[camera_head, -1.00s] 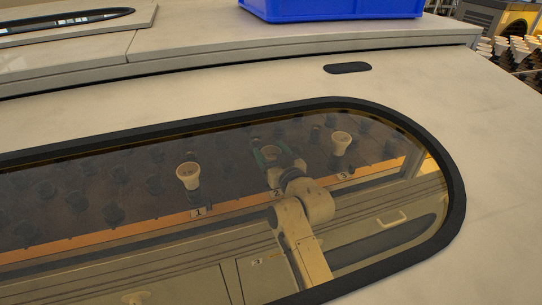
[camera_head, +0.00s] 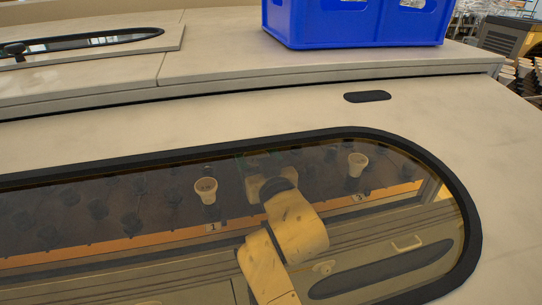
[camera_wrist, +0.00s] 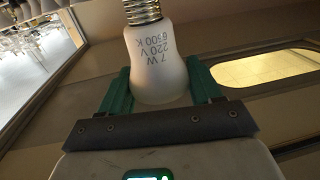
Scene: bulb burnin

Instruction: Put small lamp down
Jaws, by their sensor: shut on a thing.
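The small lamp (camera_wrist: 158,58) is a white bulb with a metal screw base, printed 7 W, 220 V, 6500 K. In the wrist view my gripper (camera_wrist: 160,85) is shut on its rounded end between two green fingers, with the screw base pointing away. In the head view my gripper (camera_head: 260,168) is behind the tinted window, between the sockets marked 1 and 3. The held lamp cannot be made out there. A pale lamp (camera_head: 206,189) stands at label 1, and another lamp (camera_head: 357,164) at label 3.
Rows of dark sockets (camera_head: 130,222) lie behind the tinted window (camera_head: 100,258), edged by a dark frame (camera_head: 452,180). An orange strip (camera_head: 130,243) runs along their front. A blue crate (camera_head: 340,25) stands on the worktop above. The wrist view shows a yellowish lit opening (camera_wrist: 265,82) at right.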

